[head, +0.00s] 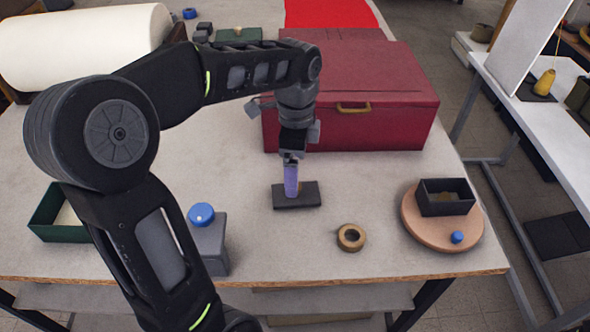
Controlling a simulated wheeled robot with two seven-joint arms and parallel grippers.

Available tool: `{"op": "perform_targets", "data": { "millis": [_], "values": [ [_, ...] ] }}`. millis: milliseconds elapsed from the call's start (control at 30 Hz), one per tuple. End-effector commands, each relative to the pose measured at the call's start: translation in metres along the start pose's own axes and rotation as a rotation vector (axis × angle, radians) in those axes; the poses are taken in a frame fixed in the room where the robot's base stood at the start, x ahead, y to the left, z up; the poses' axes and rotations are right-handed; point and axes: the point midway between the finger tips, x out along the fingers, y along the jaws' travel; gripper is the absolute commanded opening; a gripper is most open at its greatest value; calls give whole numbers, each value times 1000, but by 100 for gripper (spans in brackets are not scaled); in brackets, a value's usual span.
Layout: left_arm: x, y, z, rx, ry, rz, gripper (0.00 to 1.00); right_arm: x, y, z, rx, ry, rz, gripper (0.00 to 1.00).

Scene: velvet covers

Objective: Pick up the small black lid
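The small black lid (311,197) lies flat on the grey table, near the middle. My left gripper (291,190) points straight down over it, with its purple-tinted fingers at the lid's top. A small brownish bit shows beside the fingers, mostly hidden by them. I cannot tell whether the fingers are open or shut, or whether they touch the lid. An open black box (445,208) stands on a round wooden board (415,222) at the right. My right gripper is not in view.
A large dark red box (370,132) with a brass handle stands just behind my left gripper. A tan ring (351,238) and a grey container with a blue knob (201,215) are nearer the front edge. A blue ball (457,237) lies on the round board. A green tray (48,228) is at left.

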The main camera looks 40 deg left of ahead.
Motion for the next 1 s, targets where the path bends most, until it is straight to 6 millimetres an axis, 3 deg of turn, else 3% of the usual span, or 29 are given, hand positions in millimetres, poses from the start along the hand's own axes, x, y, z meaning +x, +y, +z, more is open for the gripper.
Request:
{"op": "perform_targets", "data": {
  "millis": [400,700,1000],
  "values": [
    [1,0,0,0,0,0,96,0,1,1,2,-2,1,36],
    [26,0,0,-1,0,2,96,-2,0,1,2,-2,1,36],
    [27,0,0,-1,1,0,96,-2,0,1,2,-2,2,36]
  ]
}}
